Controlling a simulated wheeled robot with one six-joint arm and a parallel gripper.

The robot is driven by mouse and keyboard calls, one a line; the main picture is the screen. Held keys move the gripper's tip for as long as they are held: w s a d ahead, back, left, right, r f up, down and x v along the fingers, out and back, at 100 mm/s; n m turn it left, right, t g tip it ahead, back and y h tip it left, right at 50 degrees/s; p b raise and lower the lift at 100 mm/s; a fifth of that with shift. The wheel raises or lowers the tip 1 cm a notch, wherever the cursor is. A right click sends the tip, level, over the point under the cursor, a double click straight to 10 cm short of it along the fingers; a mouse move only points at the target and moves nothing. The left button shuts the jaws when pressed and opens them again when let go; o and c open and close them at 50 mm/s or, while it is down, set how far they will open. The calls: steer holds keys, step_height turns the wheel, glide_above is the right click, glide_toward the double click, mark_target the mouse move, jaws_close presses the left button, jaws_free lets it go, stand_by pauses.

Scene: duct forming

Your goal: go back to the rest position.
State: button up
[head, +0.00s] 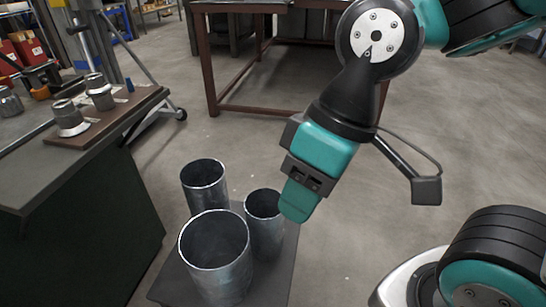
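My gripper (297,207) hangs at the centre of the head view, pointing down and slightly left. It shows side-on, so I cannot tell whether its fingers are open or shut. Nothing is seen hanging from it. Its tip appears just right of the smaller duct tube (265,230) and overlaps its rim in the picture. I cannot tell how far apart they are in depth.
A wide grey tube (217,262) and another tube (205,190) stand upright with the smaller one on a dark plate (273,287). A dark bench (52,178) at left carries a brown board (125,112) with metal fittings. A red-brown table frame (250,111) stands behind. Floor at right is partly clear.

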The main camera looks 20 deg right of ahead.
step_height(320, 180, up, 28)
steer(key=p, duration=2.7)
steer(key=shift+p, duration=0.3)
